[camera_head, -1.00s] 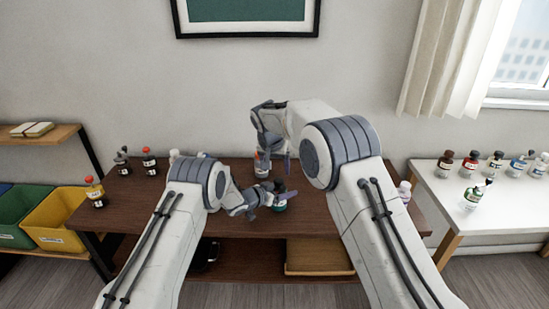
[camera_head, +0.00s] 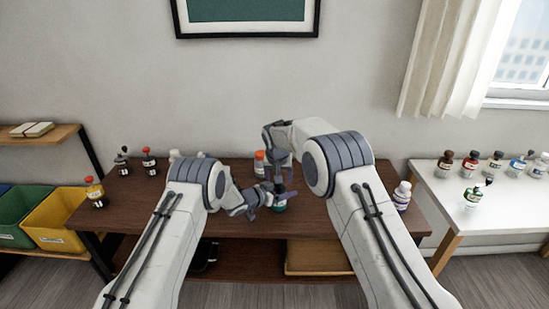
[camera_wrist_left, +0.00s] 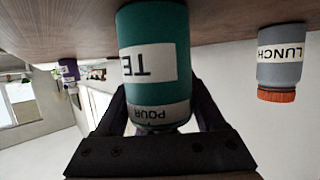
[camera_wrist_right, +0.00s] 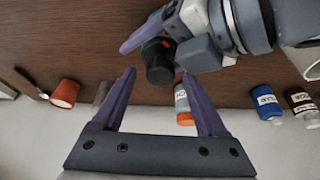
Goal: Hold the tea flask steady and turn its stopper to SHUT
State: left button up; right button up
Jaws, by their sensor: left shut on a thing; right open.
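The tea flask (camera_head: 280,205) stands upright on the dark table, mostly hidden behind my grippers. In the left wrist view, the green flask (camera_wrist_left: 155,40) appears upside down with a partly visible TE label and a band reading POUR (camera_wrist_left: 160,113). My left gripper (camera_head: 266,198) is shut on the flask, its fingers on either side near the band. The flask's dark stopper (camera_wrist_right: 158,70) shows in the right wrist view. My right gripper (camera_wrist_right: 158,75) is open, with its fingertips on either side of the stopper in that picture; I cannot tell whether they touch it.
A grey LUNCH jar (camera_wrist_left: 281,55) with an orange lid stands close behind the flask. Several bottles stand at the table's left and on the white side table (camera_head: 450,200). A red cup (camera_wrist_right: 65,93) shows in the right wrist view.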

jog(key=shift+d+n+y, duration=0.1)
jog(key=shift+n+y, duration=0.4)
jog(key=shift+n, duration=0.7)
jog(key=shift+s+f+m, duration=0.1)
jog(key=shift+m, duration=0.5)
jog(key=m, duration=0.1)
jog(key=m+h, duration=0.1)
jog(key=shift+a+m, duration=0.25)
jog(key=shift+m, duration=0.05)
jog(key=v, duration=1.2)
jog(key=shift+a+m+h, duration=0.3)
jog(key=shift+h, duration=0.1)
jog(key=shift+m+g+h, duration=0.3)
jog(key=shift+m, duration=0.6)
jog(key=x, duration=1.2)
jog(key=shift+w+a, duration=0.4)
